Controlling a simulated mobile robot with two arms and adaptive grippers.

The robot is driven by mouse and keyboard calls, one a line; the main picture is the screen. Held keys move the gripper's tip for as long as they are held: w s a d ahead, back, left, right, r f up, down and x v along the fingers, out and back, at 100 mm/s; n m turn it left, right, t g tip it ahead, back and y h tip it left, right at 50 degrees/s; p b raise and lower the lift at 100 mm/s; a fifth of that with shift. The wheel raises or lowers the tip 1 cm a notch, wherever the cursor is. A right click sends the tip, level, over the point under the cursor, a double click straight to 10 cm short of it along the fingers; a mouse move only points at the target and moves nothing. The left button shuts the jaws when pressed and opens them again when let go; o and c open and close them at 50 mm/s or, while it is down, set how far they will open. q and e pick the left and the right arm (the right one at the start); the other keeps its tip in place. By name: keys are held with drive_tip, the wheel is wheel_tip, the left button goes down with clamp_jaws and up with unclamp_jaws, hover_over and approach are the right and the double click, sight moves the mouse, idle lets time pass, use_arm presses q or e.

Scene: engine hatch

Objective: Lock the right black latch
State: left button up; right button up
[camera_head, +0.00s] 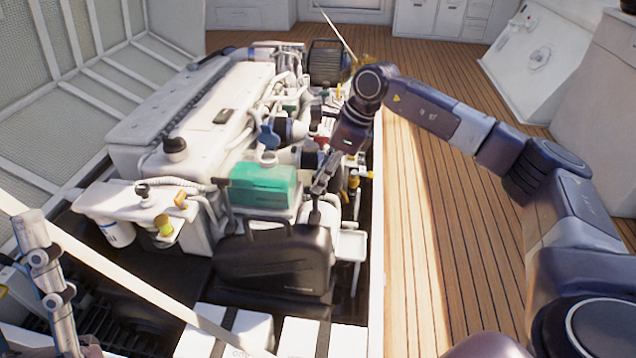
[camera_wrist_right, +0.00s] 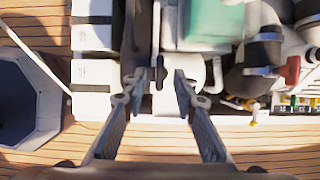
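A small black latch (camera_head: 315,212) stands upright at the right end of the black case (camera_head: 270,262) in the head view. In the right wrist view, a dark narrow piece that looks like this latch (camera_wrist_right: 159,72) shows between the fingertips. My right gripper (camera_head: 319,188) is above the latch, pointing down. Its two fingers (camera_wrist_right: 160,80) are apart, with no visible grip on anything. Whether a finger touches the latch I cannot tell. Grey jointed metal (camera_head: 42,265) at the lower left looks like part of my left gripper; its opening is not visible.
The white engine (camera_head: 200,105) fills the left and middle. A teal box (camera_head: 262,183) stands behind the black case, with hoses and pipes close to the right gripper. White boxes (camera_head: 318,338) sit in front. The wooden deck (camera_head: 430,230) on the right is clear apart from my arm.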

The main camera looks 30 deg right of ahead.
drive_tip(key=v, duration=0.9)
drive_tip(key=shift+r, duration=0.2)
